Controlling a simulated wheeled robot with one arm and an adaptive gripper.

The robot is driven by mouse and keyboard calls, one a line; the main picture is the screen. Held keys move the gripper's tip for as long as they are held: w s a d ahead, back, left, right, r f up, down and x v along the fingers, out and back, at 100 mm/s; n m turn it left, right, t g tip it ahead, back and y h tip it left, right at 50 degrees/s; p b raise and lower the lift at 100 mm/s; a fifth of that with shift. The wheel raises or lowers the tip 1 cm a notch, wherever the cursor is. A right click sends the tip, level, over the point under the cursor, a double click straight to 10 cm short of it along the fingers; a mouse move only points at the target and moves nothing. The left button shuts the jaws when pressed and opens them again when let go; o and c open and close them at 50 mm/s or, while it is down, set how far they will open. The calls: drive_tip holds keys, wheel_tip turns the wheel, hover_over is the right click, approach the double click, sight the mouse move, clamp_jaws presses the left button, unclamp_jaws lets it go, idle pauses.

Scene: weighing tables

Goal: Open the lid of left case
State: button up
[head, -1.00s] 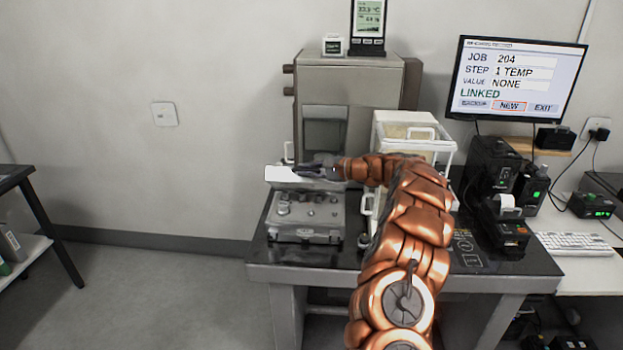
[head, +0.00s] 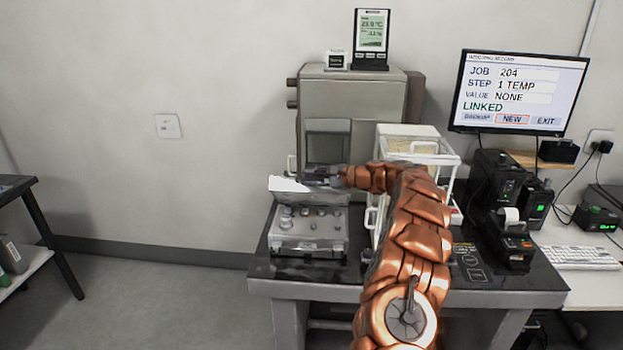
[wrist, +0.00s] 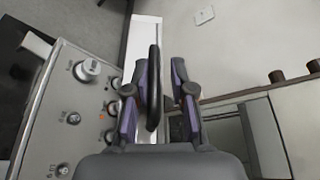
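The left case (head: 306,246) is a grey box of metal weights on the dark table. Its weights also show at the left of the wrist view (wrist: 48,120). Its pale lid (head: 287,184) is raised at the back edge of the case, partly hidden by my gripper (head: 314,182). In the wrist view, my gripper (wrist: 162,80) has its two fingers apart. A dark, bar-like handle (wrist: 154,88) stands between them, close against the left finger, with a gap to the right finger. Whether it touches the left finger is unclear.
A grey cabinet (head: 390,100) with a display (head: 371,38) on top stands behind the case. A clear-walled balance (head: 418,150) is to the right, partly behind my arm. A monitor (head: 519,90), printer (head: 508,240) and keyboard (head: 578,258) are further right.

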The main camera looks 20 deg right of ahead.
drive_tip(key=shift+o, duration=0.9)
drive_tip(key=v, duration=1.2)
